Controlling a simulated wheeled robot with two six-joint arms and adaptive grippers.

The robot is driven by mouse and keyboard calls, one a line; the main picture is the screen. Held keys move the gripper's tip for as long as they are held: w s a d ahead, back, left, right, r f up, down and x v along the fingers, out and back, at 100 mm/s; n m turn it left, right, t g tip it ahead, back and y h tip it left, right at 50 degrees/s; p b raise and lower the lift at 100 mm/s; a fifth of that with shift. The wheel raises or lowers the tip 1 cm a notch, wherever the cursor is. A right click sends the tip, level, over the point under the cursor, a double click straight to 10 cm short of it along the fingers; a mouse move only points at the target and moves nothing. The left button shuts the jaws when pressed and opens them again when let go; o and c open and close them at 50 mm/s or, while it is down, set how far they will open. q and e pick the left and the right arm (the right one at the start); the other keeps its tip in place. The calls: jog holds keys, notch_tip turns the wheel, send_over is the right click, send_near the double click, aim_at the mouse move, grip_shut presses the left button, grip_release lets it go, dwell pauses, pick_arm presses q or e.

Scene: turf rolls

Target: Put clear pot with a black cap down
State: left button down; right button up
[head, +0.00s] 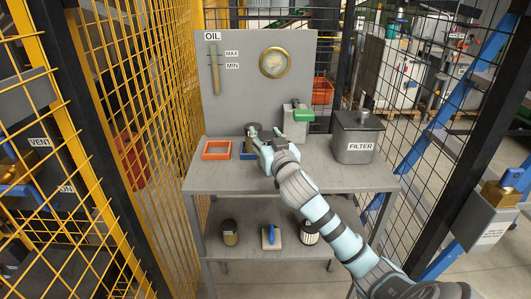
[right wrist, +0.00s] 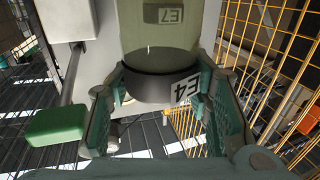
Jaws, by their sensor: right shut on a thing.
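My right gripper (head: 262,138) is shut on the clear pot with a black cap (head: 250,131). In the right wrist view the fingers (right wrist: 165,105) press on both sides of its black cap (right wrist: 145,85), which carries an E4 label. The clear greenish body (right wrist: 155,40) bears an E7 label. In the head view the pot is at the blue frame (head: 247,156) on the table top; the gripper partly hides both. I cannot tell whether the pot touches the surface. My left gripper is not in view.
An orange frame (head: 216,150) lies left on the table (head: 325,178). A grey device with a green handle (head: 303,116) stands close right of the gripper, and the FILTER box (head: 356,140) farther right. A grey panel (head: 238,90) rises behind. A capped jar (head: 229,233) stands on the lower shelf.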

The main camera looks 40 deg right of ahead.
notch_tip(320, 180, down, 3)
jog(key=shift+s+f+b, duration=0.15)
jog(key=shift+b, duration=0.3)
jog(key=o, duration=1.3)
jog(key=shift+o, duration=0.2)
jog(key=p+v, duration=0.1)
jog(key=v, duration=1.1)
